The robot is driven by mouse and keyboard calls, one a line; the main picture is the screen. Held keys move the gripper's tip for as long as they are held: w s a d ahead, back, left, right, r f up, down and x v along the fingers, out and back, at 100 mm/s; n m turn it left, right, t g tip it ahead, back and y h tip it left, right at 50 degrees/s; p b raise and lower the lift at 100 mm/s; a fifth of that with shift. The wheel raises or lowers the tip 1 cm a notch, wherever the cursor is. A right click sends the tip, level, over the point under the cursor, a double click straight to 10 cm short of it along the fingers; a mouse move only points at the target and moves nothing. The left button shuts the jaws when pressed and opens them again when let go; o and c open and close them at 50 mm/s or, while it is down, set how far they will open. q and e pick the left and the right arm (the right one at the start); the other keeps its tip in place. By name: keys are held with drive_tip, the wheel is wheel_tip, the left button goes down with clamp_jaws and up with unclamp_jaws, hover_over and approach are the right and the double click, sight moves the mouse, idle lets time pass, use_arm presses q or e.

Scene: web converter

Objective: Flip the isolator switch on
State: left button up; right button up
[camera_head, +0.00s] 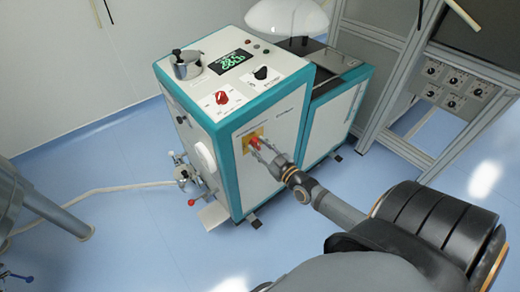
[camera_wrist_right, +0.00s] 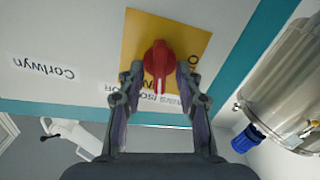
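The isolator switch is a red rotary knob (camera_wrist_right: 159,60) on a yellow plate (camera_wrist_right: 190,38) on the side panel of the white and teal machine (camera_head: 232,150). In the head view the red knob (camera_head: 256,142) is partly covered by my right gripper (camera_head: 262,147). In the right wrist view my right gripper (camera_wrist_right: 160,78) has one finger on each side of the knob, with the fingertips very near its edges. The fingers stand apart, and I cannot tell whether they touch it. The plate's lettering is partly hidden. My left gripper is not in view.
The machine's top panel has another red knob (camera_head: 221,97), a black knob (camera_head: 261,73) and a green display (camera_head: 231,62). A metal frame with several dials (camera_head: 455,82) stands at the right. A hose (camera_head: 130,187) crosses the blue floor to the machine's left side.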

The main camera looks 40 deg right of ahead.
drive_tip(key=shift+c, duration=0.6)
clamp_jaws()
drive_tip(key=shift+d+m, duration=0.1)
drive_tip(key=shift+m, duration=1.5)
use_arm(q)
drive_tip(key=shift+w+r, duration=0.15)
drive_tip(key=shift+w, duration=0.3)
use_arm(e)
drive_tip(key=shift+o, duration=0.6)
unclamp_jaws()
